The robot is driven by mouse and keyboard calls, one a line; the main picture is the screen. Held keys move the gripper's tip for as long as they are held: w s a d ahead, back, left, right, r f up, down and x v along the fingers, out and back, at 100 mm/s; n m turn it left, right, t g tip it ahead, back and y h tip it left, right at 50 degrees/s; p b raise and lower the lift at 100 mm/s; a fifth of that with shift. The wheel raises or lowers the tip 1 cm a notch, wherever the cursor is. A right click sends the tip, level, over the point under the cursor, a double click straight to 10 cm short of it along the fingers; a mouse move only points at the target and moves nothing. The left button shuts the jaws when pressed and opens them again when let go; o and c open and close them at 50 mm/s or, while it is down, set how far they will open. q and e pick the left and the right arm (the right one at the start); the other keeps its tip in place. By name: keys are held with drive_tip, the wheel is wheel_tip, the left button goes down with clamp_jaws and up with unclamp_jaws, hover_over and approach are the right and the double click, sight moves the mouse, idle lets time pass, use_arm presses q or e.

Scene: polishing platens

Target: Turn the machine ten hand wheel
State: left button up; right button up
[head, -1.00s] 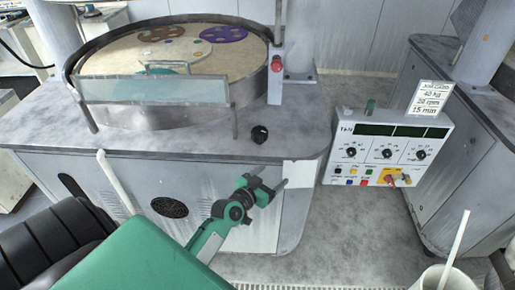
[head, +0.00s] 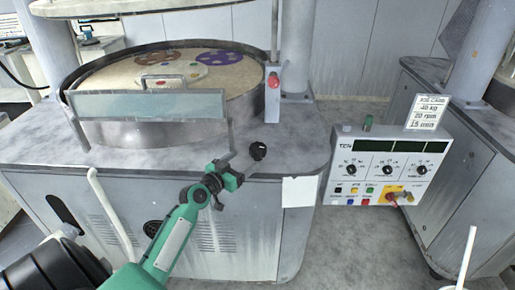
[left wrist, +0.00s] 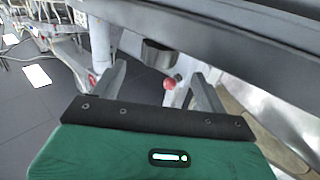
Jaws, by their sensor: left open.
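The hand wheel appears as a small black knob (head: 258,150) on the grey machine top, near its front right corner. The control panel (head: 385,168) beside it reads TEN. My left gripper (head: 240,165) is open and empty, just left of and in front of the knob; I cannot tell whether it touches it. In the left wrist view the two fingers of my left gripper (left wrist: 158,68) stand apart. A dark round piece, probably the knob (left wrist: 157,52), shows between and beyond them. My right gripper is not in view.
A round platen tub (head: 160,125) with a clear guard (head: 150,105) stands behind my left arm. A red button (head: 273,80) sits on a post at its right. A white pipe (head: 105,205) rises at the front left. A cup with a white stick (head: 467,255) is at lower right.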

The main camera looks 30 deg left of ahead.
sight(252, 154)
use_arm(q)
drive_tip(key=w, duration=0.2)
drive_tip(key=w+p, duration=0.1)
drive_tip(key=w, duration=0.2)
drive_tip(key=w+d, duration=0.1)
drive_tip(key=w, duration=0.2)
drive_tip(key=shift+w+p, duration=0.2)
drive_tip(key=shift+p, duration=0.15)
